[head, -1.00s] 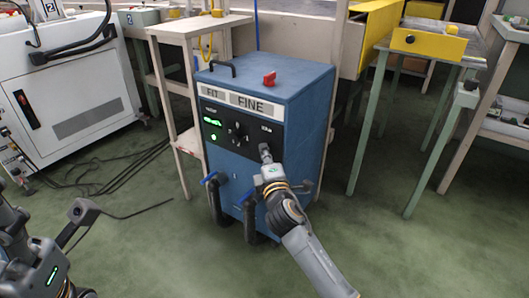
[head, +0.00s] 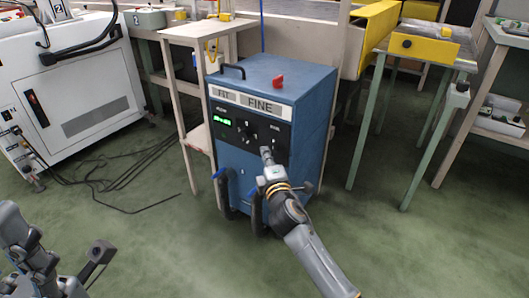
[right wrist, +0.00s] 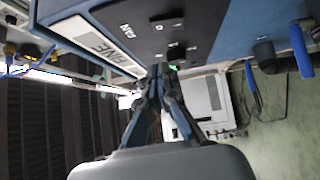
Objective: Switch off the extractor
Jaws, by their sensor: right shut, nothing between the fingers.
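The extractor (head: 306,122) is a blue box with a FINE label and a black control panel on its front. The panel carries a lit green display (head: 223,122) and a dark knob (head: 248,133). My right gripper (head: 266,152) is shut and empty, its tips close to the panel's lower right; whether they touch it I cannot tell. In the right wrist view the shut fingertips (right wrist: 160,70) show before the panel, with the FAN marking, a small switch (right wrist: 160,26) and a green glow beyond. My left gripper (head: 98,255) is partly seen at the lower left.
A red knob (head: 279,81) and a black handle sit on the extractor's top. Hoses with blue levers (head: 256,185) stick out below the panel. A wooden stand (head: 180,35) is close on the left, and cables lie on the floor. Open green floor lies in front.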

